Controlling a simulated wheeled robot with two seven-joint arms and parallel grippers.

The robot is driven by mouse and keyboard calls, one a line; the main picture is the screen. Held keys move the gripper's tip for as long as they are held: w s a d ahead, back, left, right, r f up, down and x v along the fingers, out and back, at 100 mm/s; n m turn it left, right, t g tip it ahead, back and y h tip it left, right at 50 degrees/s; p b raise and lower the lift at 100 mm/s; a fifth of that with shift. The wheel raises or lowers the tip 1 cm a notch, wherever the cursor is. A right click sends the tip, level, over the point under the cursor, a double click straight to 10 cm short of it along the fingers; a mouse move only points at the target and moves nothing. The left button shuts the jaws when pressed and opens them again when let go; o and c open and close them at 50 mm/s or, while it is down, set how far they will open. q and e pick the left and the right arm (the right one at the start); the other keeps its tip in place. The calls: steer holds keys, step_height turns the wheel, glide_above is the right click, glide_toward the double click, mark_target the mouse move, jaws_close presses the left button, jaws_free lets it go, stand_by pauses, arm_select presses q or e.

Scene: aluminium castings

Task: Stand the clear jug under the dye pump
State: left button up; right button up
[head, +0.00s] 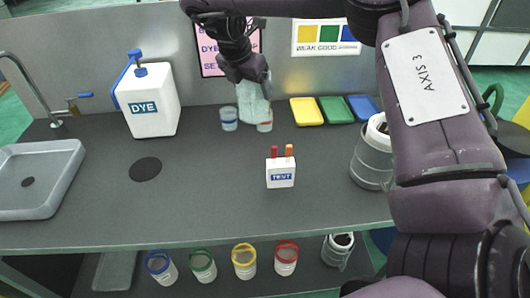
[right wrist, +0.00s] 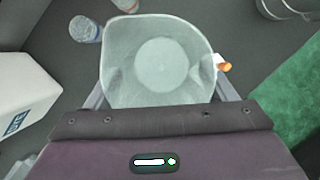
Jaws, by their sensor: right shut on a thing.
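The clear jug (head: 252,104) is held at the back of the counter, next to two small clear cups. My right gripper (head: 248,72) is shut on it from above. In the right wrist view I look down into the open, empty-looking jug (right wrist: 158,62), with the fingers at its sides. I cannot tell whether its base touches the counter. The dye pump (head: 141,70) is the blue top on the white DYE container (head: 155,102) at the back left, well left of the jug. A black round mat (head: 145,169) lies in front of the container. My left gripper is not in view.
A blue-banded cup (head: 229,120) and an orange-banded cup (head: 265,126) stand by the jug. A white TEST holder (head: 281,174) stands mid-counter. Yellow (head: 306,112), green and blue trays lie right of the jug. A sink (head: 60,160) is at left. The counter around the mat is clear.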

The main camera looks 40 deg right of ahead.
steer(key=shift+w+d+r+n, duration=0.15)
steer(key=shift+d+r+n, duration=0.15)
steer(key=shift+d, duration=0.1)
steer(key=shift+d+f, duration=0.1)
steer(key=shift+f, duration=0.15)
steer(key=shift+w+f+b, duration=0.1)
steer(key=shift+f+b, duration=2.2)
steer(key=shift+f, duration=7.4)
steer(key=o, duration=1)
steer(key=shift+f, duration=0.1)
